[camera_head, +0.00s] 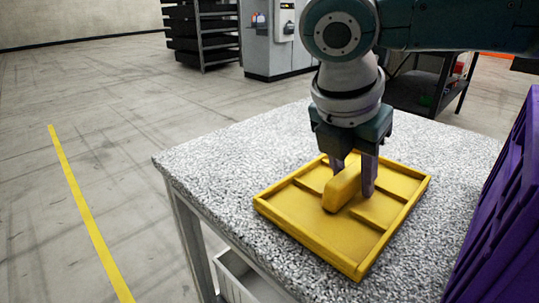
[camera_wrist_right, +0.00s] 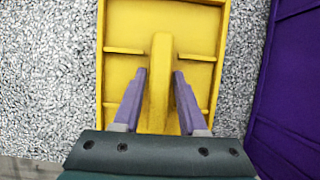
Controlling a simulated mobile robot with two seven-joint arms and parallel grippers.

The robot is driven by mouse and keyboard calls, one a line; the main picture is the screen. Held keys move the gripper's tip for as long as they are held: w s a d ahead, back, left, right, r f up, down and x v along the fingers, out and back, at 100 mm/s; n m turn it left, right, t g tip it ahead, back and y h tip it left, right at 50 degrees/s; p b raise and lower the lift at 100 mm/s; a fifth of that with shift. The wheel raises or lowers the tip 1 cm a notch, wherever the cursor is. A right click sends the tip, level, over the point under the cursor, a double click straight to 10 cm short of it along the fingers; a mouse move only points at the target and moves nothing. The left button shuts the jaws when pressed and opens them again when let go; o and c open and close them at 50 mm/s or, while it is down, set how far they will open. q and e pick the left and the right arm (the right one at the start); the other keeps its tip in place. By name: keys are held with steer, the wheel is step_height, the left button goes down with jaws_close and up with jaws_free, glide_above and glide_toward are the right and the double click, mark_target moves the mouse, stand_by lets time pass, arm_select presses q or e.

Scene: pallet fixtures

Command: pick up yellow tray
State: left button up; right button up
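The yellow tray (camera_head: 316,235) lies flat on the speckled table top. It has a raised rim, low inner dividers and a raised bar-like handle (camera_head: 344,187) across its middle. My right gripper (camera_head: 354,186) points down over the tray, with one finger on each side of the handle. In the right wrist view the purple-grey fingers (camera_wrist_right: 160,72) straddle the handle (camera_wrist_right: 161,55), with narrow gaps showing beside it, so the gripper looks open. The tray (camera_wrist_right: 205,28) also fills the middle of that view. My left gripper is not in view.
The speckled table (camera_head: 225,160) has free room around the tray, mostly to the left. A purple crate-like thing (camera_head: 505,215) stands close at the right, also in the wrist view (camera_wrist_right: 295,85). A dark shelf rack (camera_head: 203,35) and grey cabinet (camera_head: 272,45) stand behind.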

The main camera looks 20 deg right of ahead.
jaws_close()
stand_by(0.6)
